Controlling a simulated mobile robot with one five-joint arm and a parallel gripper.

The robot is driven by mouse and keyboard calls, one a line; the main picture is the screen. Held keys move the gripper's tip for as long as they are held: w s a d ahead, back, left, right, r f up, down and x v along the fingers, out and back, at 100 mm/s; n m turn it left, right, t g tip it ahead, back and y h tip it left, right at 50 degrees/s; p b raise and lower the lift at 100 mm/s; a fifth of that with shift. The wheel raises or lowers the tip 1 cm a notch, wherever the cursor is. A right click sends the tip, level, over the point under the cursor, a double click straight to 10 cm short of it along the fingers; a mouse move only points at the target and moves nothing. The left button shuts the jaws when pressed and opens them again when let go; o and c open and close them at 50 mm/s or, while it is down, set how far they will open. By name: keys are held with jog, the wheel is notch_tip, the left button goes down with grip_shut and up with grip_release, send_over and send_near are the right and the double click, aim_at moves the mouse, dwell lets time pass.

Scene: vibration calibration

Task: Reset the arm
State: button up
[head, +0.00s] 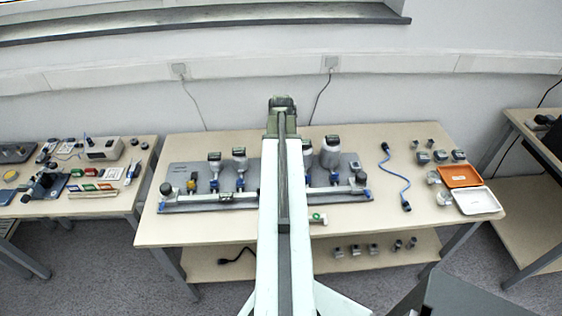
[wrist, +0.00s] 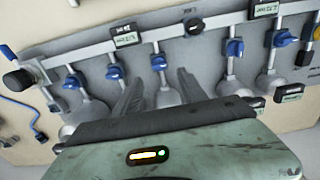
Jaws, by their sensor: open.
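My arm reaches straight forward from the bottom middle of the head view, over the middle of the central table (head: 415,222). Its end, my gripper (head: 282,103), shows at the top of the arm, in front of the wall; its fingers cannot be made out there. In the wrist view my gripper (wrist: 158,78) has its two dark fingers apart with nothing held between them. Beyond the fingers lies a grey plate (wrist: 90,42) with a silver pipe, blue valve handles and small gauges. My arm hides the middle of this plate (head: 180,178) in the head view.
A blue cable (head: 396,178), small sensors, an orange tray (head: 460,176) and a white tray (head: 476,201) lie at the table's right. A lower shelf (head: 318,262) holds small parts. A cluttered table (head: 115,205) stands left, another table (head: 525,185) right.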

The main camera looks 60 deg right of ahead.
jog(key=shift+r, duration=0.35)
jog(key=shift+w+a, duration=0.15)
jog(key=shift+w, duration=0.15)
jog(key=w+a+n, duration=0.6)
jog(key=w+a, duration=1.3)
jog(key=a, duration=0.5)
jog(key=w+a+n, duration=0.1)
jog(key=a+n, duration=0.3)
jog(key=a, duration=2.2)
jog(key=shift+w+n, duration=0.3)
jog(key=shift+n, duration=0.1)
jog(key=shift+w, duration=0.15)
jog(key=shift+c, duration=0.3)
